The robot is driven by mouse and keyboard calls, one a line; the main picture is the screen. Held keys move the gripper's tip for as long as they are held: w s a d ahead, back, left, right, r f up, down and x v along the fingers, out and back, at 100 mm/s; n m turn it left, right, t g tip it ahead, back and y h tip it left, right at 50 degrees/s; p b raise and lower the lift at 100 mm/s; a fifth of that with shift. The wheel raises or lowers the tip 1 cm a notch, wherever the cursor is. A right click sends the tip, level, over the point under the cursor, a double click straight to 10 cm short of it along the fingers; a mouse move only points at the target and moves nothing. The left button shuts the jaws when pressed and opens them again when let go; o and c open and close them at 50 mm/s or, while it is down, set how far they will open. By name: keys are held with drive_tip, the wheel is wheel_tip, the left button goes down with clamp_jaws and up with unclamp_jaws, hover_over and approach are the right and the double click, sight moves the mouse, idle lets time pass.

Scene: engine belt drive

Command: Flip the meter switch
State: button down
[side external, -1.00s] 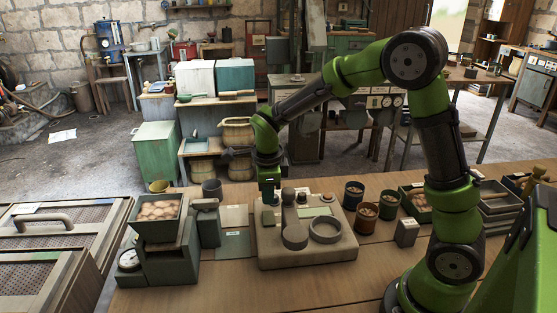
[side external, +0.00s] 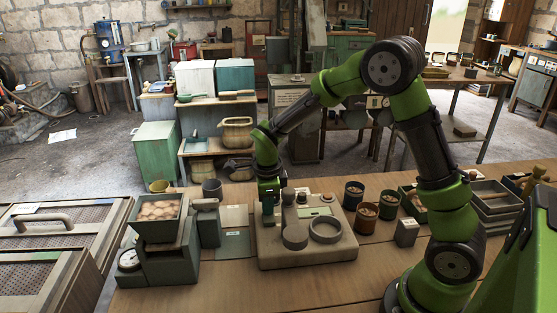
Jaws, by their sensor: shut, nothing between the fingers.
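The meter (side external: 308,252) is a beige box on the wooden bench. Which small part is the switch cannot be told at this size. My gripper (side external: 268,208) points down over the back left corner of the meter, its fingers shut with nothing between them. The tips are small and dark here, and I cannot tell whether they touch the meter. My gripper hides part of that corner.
A scale with a pan of brown lumps (side external: 158,210) stands left of the meter. Dark cups of small parts (side external: 366,214) and a small grey box (side external: 407,232) stand to its right. Bare bench (side external: 220,290) lies in front.

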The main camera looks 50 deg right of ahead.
drive_tip(key=shift+s+a, duration=0.1)
drive_tip(key=shift+s+a+r, duration=0.25)
drive_tip(key=shift+s+a, duration=0.2)
wheel_tip(320, 180, up, 14)
drive_tip(key=w+d, duration=0.1)
drive_tip(key=shift+w+d, duration=0.15)
drive_tip(key=shift+w, duration=0.05)
idle(0.5)
drive_tip(key=shift+f, duration=0.1)
